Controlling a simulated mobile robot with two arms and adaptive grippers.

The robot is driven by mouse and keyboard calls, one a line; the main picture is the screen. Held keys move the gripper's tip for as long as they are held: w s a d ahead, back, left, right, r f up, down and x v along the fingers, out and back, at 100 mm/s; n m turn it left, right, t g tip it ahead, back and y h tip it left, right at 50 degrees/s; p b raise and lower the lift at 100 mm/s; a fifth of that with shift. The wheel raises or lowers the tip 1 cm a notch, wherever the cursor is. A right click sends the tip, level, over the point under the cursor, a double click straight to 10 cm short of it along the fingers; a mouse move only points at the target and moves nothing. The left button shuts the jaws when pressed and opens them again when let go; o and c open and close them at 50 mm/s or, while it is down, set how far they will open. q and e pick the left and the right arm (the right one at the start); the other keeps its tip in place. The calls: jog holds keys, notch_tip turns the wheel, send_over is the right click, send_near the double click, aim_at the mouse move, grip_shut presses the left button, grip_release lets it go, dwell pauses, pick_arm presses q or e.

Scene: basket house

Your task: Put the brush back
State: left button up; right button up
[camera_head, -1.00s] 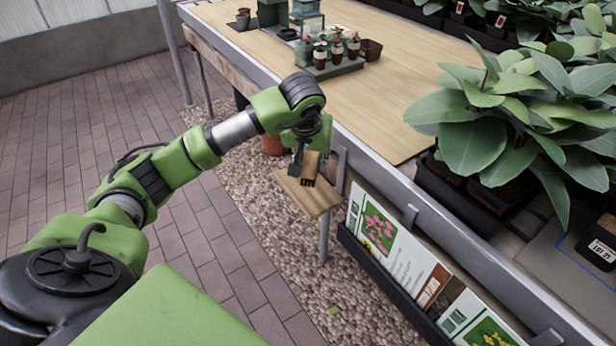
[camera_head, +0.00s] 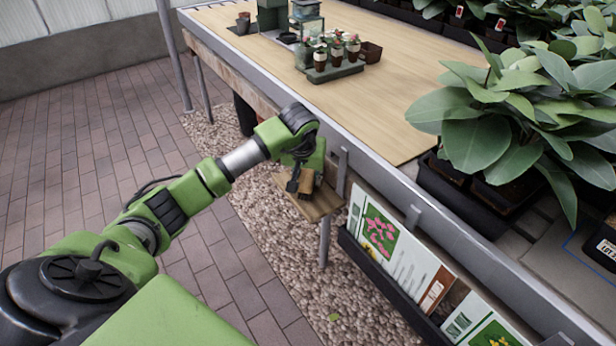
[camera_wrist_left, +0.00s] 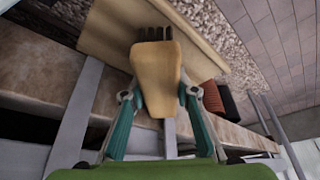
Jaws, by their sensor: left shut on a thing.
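The brush (camera_head: 306,183) has a tan wooden body and dark bristles. My left gripper (camera_head: 299,178) is shut on it beside the table's near side. In the left wrist view the brush (camera_wrist_left: 156,72) sits between the teal fingers of the gripper (camera_wrist_left: 158,97), bristles pointing away. A small wooden shelf (camera_head: 319,206) juts out from the table's side. The brush is over this shelf; I cannot tell if it touches it. The shelf (camera_wrist_left: 110,35) also shows behind the brush in the wrist view. My right gripper is not in view.
A long wooden table (camera_head: 385,110) with a metal edge runs alongside. A rack of seed packets (camera_head: 390,250) hangs on its side, right of the shelf. Small potted plants (camera_head: 338,52) and large leafy plants (camera_head: 480,130) stand on top. Gravel and brick paving lie below.

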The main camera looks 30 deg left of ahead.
aim_at(307, 172)
pick_arm(q)
jog(key=shift+f, duration=0.2)
jog(key=o, duration=1)
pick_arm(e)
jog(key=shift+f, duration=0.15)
pick_arm(q)
jog(key=shift+r, duration=0.2)
jog(key=p+v, duration=0.1)
jog(key=v, duration=0.3)
jog(key=shift+a+r, duration=0.1)
jog(key=shift+r, duration=0.1)
jog(key=p+v, duration=0.1)
jog(key=v, duration=0.6)
jog(key=shift+s+r, duration=0.2)
jog(key=shift+r, duration=0.1)
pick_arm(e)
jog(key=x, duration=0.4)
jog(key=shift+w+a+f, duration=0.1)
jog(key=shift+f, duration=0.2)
pick_arm(q)
jog(key=shift+f, duration=0.1)
